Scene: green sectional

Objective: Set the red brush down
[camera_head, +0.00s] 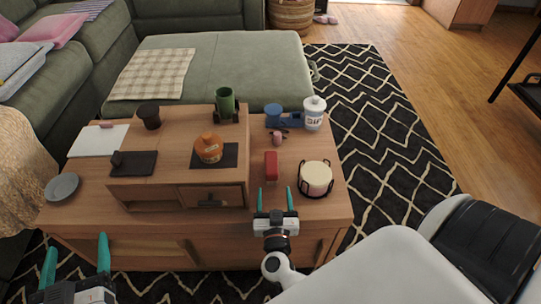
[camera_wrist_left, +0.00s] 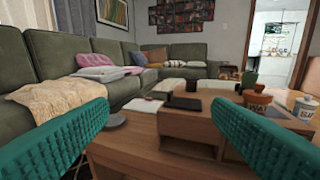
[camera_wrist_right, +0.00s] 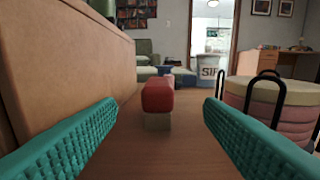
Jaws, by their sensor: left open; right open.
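The red brush (camera_head: 271,166) rests on the lower right part of the wooden coffee table (camera_head: 330,208), beside the raised drawer section. My right gripper (camera_head: 274,200) is open and empty, just on the near side of the brush. My left gripper (camera_head: 76,264) is open and empty, off the table's front left; its fingers also frame the left wrist view (camera_wrist_left: 160,130).
A round pink and cream item in a black wire holder (camera_head: 315,179) stands close right of the brush. The raised wooden section (camera_head: 225,170) walls off its left. A white canister (camera_head: 314,114), a blue object (camera_head: 273,114) and a small pink item (camera_head: 277,138) stand behind.

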